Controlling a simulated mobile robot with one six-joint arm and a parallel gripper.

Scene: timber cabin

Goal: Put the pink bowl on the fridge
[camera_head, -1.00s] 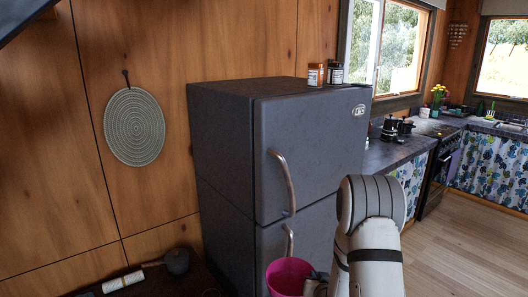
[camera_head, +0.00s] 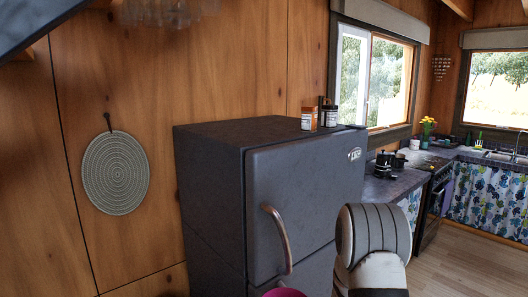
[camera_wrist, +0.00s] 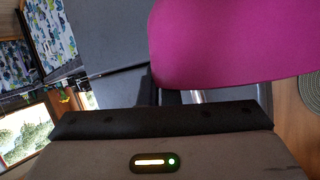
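The pink bowl (camera_head: 284,293) shows only as a sliver of rim at the bottom edge of the head view, in front of the fridge. It fills the upper right of the wrist view (camera_wrist: 235,45), close to my gripper (camera_wrist: 170,97). The fingers are mostly hidden behind the bowl and the gripper body, but the bowl hangs in the air at them, held. The fridge (camera_head: 300,205) is dark grey with a curved metal handle and a flat top. Its top (camera_head: 235,132) is above the bowl in the head view. The gripper itself is below the head view.
The left and front of the top are clear. A counter (camera_head: 385,187) with a dark pot adjoins on the right. A round woven mat (camera_head: 115,173) hangs on the wall.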

